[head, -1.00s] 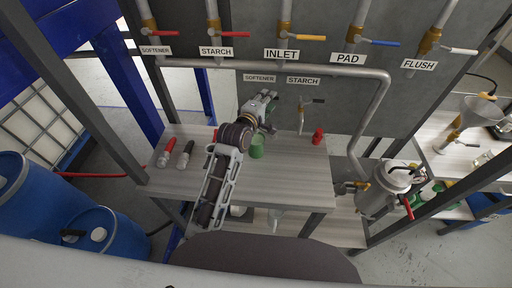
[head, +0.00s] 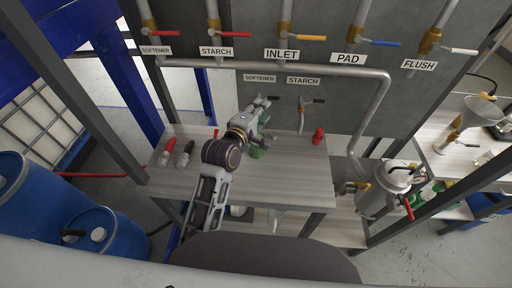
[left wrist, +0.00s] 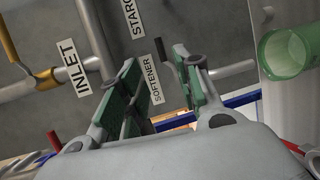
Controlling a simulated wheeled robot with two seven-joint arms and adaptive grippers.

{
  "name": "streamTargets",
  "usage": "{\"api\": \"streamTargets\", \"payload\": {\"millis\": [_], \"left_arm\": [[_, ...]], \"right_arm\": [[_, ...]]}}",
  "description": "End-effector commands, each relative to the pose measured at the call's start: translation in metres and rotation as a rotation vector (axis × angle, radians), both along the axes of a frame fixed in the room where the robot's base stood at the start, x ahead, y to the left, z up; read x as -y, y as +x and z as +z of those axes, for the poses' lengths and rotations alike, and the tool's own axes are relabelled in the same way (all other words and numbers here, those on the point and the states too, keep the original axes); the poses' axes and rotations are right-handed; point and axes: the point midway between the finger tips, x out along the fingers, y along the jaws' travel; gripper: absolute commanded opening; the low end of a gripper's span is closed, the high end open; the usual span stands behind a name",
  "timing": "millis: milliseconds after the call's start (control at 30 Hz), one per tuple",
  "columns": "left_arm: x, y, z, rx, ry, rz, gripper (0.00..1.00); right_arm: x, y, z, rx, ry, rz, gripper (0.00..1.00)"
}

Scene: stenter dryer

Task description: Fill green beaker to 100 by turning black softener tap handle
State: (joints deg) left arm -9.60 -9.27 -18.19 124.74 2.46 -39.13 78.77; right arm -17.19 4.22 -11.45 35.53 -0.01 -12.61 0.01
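The green beaker (head: 257,152) stands on the grey bench below the small softener label, partly covered by my left gripper in the head view. It also shows at the right of the left wrist view (left wrist: 290,50). My left gripper (head: 265,102) is at the softener tap, pointing at the panel and hiding most of the tap. In the left wrist view its green-padded fingers (left wrist: 165,85) are apart. The black softener tap handle (left wrist: 162,50) shows by the right finger's tip; whether they touch I cannot tell. The beaker's fill level is not readable. My right gripper is not in view.
The starch tap (head: 308,101) is just right of the softener tap. Coloured valve handles line the panel above. The bench front is mostly clear.

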Motion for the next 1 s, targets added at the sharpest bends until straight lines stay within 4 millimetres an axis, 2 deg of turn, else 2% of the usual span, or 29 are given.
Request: {"api": "streamTargets", "payload": {"millis": [33,300,1000], "left_arm": [[0.007,-0.008,-0.002,-0.017,-0.029,-0.004,0.34],[0.001,-0.024,0.001,-0.017,-0.030,-0.004,0.34],[-0.002,-0.032,0.003,-0.016,-0.028,-0.004,0.34]], "right_arm": [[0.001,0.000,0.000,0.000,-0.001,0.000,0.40],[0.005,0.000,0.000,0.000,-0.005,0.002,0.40],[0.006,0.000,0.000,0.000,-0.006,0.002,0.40]]}}
